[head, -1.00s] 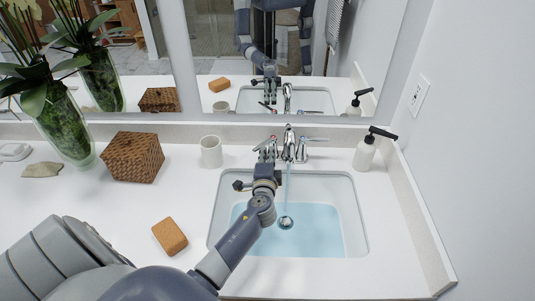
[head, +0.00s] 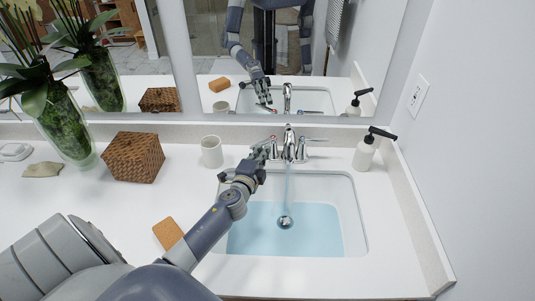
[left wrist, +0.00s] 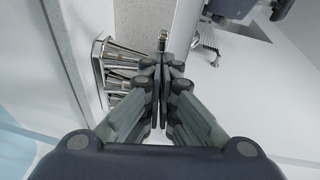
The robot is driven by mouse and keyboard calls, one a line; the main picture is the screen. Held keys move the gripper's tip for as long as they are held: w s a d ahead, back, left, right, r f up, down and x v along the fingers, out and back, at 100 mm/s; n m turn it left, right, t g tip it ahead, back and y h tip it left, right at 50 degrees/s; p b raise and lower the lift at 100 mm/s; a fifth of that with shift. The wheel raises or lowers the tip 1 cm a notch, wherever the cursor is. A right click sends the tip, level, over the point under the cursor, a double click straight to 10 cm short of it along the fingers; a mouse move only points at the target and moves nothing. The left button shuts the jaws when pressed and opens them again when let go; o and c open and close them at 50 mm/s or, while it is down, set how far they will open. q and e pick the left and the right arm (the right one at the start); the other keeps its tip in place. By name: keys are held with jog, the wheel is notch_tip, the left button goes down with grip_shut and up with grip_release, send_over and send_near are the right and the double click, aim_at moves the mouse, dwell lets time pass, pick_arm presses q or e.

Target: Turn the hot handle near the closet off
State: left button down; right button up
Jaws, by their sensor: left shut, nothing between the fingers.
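The chrome faucet (head: 289,143) stands behind the sink, and a thin stream of water runs from it. Its left handle, the hot handle (head: 273,141) with a small red mark, is partly hidden by my left gripper (head: 259,152). The right handle (head: 311,141) points out to the right. My left gripper is at the left side of the hot handle, its fingers shut and empty. In the left wrist view the fingers (left wrist: 163,75) are pressed together, with chrome faucet parts (left wrist: 120,65) to their left. I cannot tell whether they touch the handle. My right gripper is not in view.
The white sink (head: 357,215) holds bluish water. A white cup (head: 211,152), woven box (head: 132,157) and brown sponge (head: 167,233) are on the counter to the left. A soap dispenser (head: 365,152) stands at the right. The mirror (head: 290,50) is behind.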

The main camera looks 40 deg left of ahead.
aim_at(251, 148)
pick_arm(q)
jog(key=a+m+h+b, duration=0.1)
jog(key=h, duration=0.1)
jog(key=a+m+h+b, duration=0.1)
jog(key=m+h, duration=0.1)
jog(key=h, duration=0.1)
jog(key=a+m+h, duration=0.2)
jog(key=shift+w+f+b, duration=0.15)
jog(key=shift+w+b, duration=0.05)
jog(key=shift+b, duration=0.2)
jog(key=shift+w+a+t, duration=0.15)
jog(key=shift+a+t, duration=0.15)
jog(key=shift+a, duration=0.05)
